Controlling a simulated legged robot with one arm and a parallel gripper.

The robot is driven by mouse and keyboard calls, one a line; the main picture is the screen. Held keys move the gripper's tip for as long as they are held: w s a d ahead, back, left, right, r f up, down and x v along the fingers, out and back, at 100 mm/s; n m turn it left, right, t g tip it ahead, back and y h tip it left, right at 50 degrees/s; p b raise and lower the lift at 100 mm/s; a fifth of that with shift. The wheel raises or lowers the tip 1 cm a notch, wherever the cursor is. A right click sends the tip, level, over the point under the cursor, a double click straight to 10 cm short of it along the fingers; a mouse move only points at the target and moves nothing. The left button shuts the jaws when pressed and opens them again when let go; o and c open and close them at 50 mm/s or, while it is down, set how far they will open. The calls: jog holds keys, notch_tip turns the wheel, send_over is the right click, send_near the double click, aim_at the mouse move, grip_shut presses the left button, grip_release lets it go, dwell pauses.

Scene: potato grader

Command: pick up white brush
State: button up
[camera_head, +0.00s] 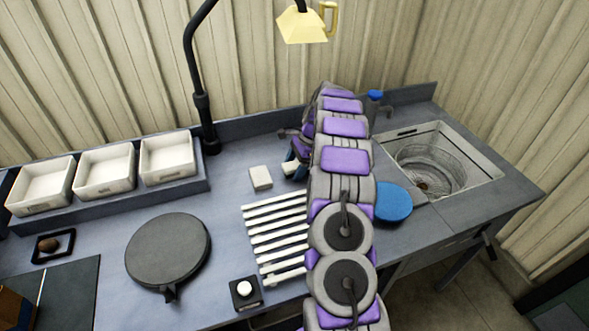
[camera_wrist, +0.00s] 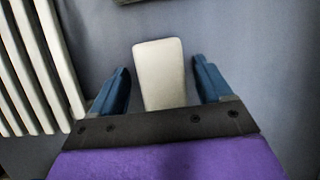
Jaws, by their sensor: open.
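The white brush shows in the wrist view as a plain pale rounded block (camera_wrist: 158,68) on the grey bench. It lies between the two blue fingers, with a gap on each side, and its near end is hidden by my gripper's dark palm. My gripper (camera_wrist: 162,85) is open. In the head view, a pale block (camera_head: 261,178) lies just left of my gripper (camera_head: 294,165). Another pale patch shows beside the blue fingers; I cannot tell whether it belongs to the same thing. My arm hides part of the bench there.
A white slatted rack (camera_head: 275,235) lies close by, also in the wrist view (camera_wrist: 35,65). A round dark plate (camera_head: 168,250), white bins (camera_head: 106,170), a lamp post (camera_head: 206,125), a blue disc (camera_head: 393,203) and a sink (camera_head: 432,168) surround the spot. Bench behind the block is clear.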

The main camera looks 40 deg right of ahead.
aim_at(293, 166)
jog(key=shift+d+f, duration=0.2)
jog(key=shift+d, duration=0.5)
jog(key=shift+c, duration=0.3)
jog(key=shift+d+f, duration=0.1)
jog(key=shift+d, duration=0.25)
jog(key=c, duration=0.3)
jog(key=shift+a, duration=0.65)
jog(key=c, duration=0.6)
jog(key=shift+c, duration=0.6)
jog(key=shift+d, duration=0.45)
jog(key=r, duration=0.1)
jog(key=r+p, duration=0.1)
jog(key=r, duration=0.2)
jog(key=shift+a, duration=0.25)
jog(key=shift+s+a+r, duration=0.15)
jog(key=shift+a, duration=0.05)
jog(key=shift+s+a+r+p, duration=0.2)
jog(key=shift+s+a+p, duration=0.35)
jog(key=shift+s+a, duration=1.3)
jog(key=shift+s+a+r+p, duration=0.15)
jog(key=shift+s+a+p, duration=0.4)
jog(key=shift+s+a, duration=1.25)
jog(key=shift+s+a+r+p, duration=0.2)
jog(key=shift+s+a+p, duration=0.35)
jog(key=shift+s+a, duration=1.3)
jog(key=shift+s+d, duration=0.1)
jog(key=shift+d, duration=0.05)
